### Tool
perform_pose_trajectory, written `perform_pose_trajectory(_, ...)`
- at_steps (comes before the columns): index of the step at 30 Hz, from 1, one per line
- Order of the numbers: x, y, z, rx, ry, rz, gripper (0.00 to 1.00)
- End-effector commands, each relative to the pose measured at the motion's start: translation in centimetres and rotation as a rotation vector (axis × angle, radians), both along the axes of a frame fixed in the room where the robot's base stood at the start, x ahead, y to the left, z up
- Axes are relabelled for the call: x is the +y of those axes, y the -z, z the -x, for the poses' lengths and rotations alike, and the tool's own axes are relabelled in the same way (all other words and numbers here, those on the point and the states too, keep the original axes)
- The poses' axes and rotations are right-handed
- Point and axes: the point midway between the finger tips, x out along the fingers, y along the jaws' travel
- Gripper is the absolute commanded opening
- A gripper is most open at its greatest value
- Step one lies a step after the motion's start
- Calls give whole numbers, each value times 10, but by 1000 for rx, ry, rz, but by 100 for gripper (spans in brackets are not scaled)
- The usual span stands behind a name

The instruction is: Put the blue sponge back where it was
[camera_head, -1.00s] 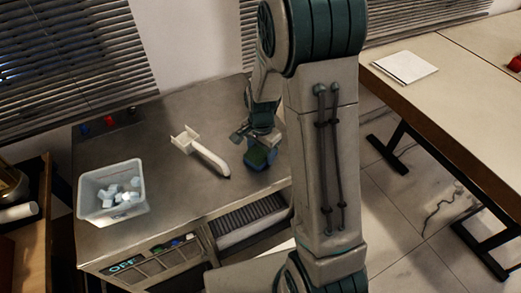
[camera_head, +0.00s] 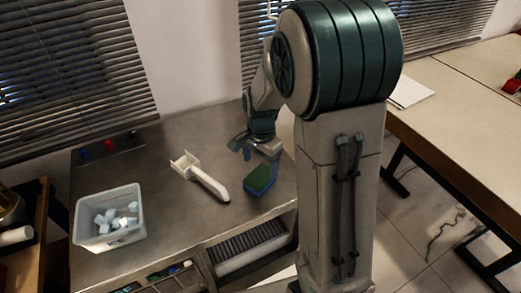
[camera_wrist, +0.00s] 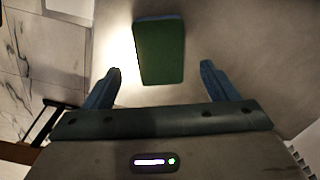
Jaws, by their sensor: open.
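The sponge (camera_head: 260,178), blue with a green top face, lies on the grey metal worktop (camera_head: 165,225), right of a white scoop-like tool. In the wrist view the sponge (camera_wrist: 160,52) shows its green face, with a thin blue edge at the top. My gripper (camera_head: 262,153) is open and empty, behind and above the sponge in the head view. In the wrist view the two blue fingers of my gripper (camera_wrist: 160,70) are spread wide, with the sponge beyond and between them, apart from both.
The white tool (camera_head: 203,180) lies left of the sponge. A clear bin (camera_head: 82,230) with pale blocks stands at the front left. Small red and blue items sit at the back left. An open shelf is under the front edge. A second table (camera_head: 450,120) stands at right.

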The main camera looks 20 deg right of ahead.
Motion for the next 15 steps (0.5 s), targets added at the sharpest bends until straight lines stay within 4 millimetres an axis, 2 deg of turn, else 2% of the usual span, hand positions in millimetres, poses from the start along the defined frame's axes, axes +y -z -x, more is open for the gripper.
perform_pose_trajectory(3,0,-25,-1,-5,0,0,80)
perform_pose_trajectory(6,-1,-40,0,-3,0,1,80)
perform_pose_trajectory(11,-1,-55,1,-1,-2,0,80)
perform_pose_trajectory(15,-1,-67,12,-19,-60,-2,80)
